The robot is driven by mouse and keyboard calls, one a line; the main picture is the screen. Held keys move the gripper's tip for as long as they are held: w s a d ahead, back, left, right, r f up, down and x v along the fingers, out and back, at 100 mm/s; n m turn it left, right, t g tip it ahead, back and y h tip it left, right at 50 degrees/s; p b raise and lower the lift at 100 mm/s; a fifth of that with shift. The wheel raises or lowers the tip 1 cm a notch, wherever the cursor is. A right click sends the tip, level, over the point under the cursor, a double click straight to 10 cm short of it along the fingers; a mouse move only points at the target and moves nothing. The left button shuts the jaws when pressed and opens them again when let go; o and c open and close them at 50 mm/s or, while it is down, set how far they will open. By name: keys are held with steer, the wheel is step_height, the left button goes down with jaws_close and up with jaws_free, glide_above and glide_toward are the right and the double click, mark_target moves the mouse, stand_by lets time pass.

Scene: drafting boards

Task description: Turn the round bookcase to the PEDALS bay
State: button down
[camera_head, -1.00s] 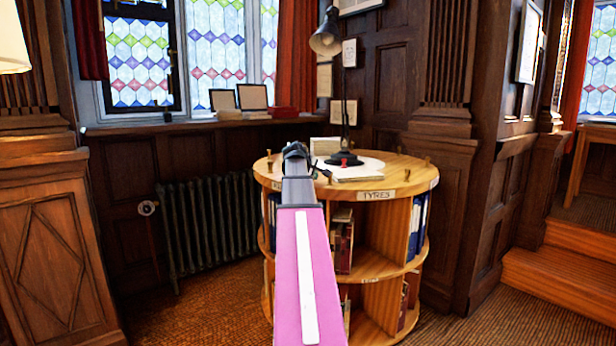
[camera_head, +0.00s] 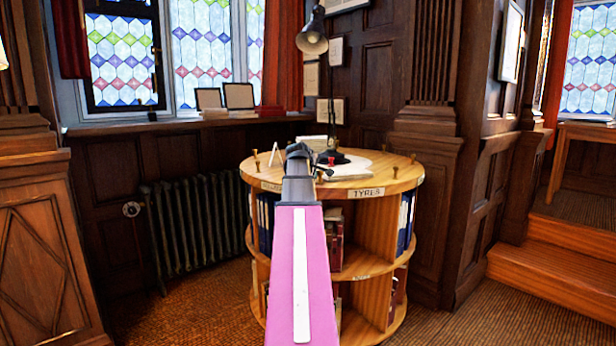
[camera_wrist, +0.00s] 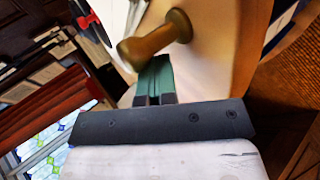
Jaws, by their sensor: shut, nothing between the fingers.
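The round wooden bookcase (camera_head: 358,236) stands ahead, with a TYRES label (camera_head: 369,192) on its top rim facing front right. A second rim label (camera_head: 271,186) at front left is too small to read surely. Short wooden pegs (camera_head: 413,159) stand around the top. My gripper (camera_head: 298,150) reaches over the near left of the top, and my pink arm hides part of the front. In the wrist view my gripper (camera_wrist: 157,62) is shut and empty, its tips right by a wooden peg (camera_wrist: 160,38); I cannot tell whether they touch.
A black desk lamp (camera_head: 312,40) and papers (camera_head: 350,168) are on the bookcase top. A radiator (camera_head: 195,225) is at the left wall. A panelled pillar (camera_head: 425,170) stands close behind on the right, with wooden steps (camera_head: 550,262) beyond. Carpet is clear at front left.

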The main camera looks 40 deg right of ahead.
mark_target(322, 175)
steer(key=s+d, duration=0.2)
steer(key=s, duration=0.1)
steer(key=shift+d, duration=0.3)
steer(key=shift+s, duration=0.1)
steer(key=shift+n+t+y, duration=0.3)
steer(key=shift+n+t, duration=0.1)
steer(key=shift+n, duration=0.2)
steer(key=shift+s+d, duration=1.85)
steer(key=shift+d, duration=0.3)
steer(key=shift+d, duration=0.1)
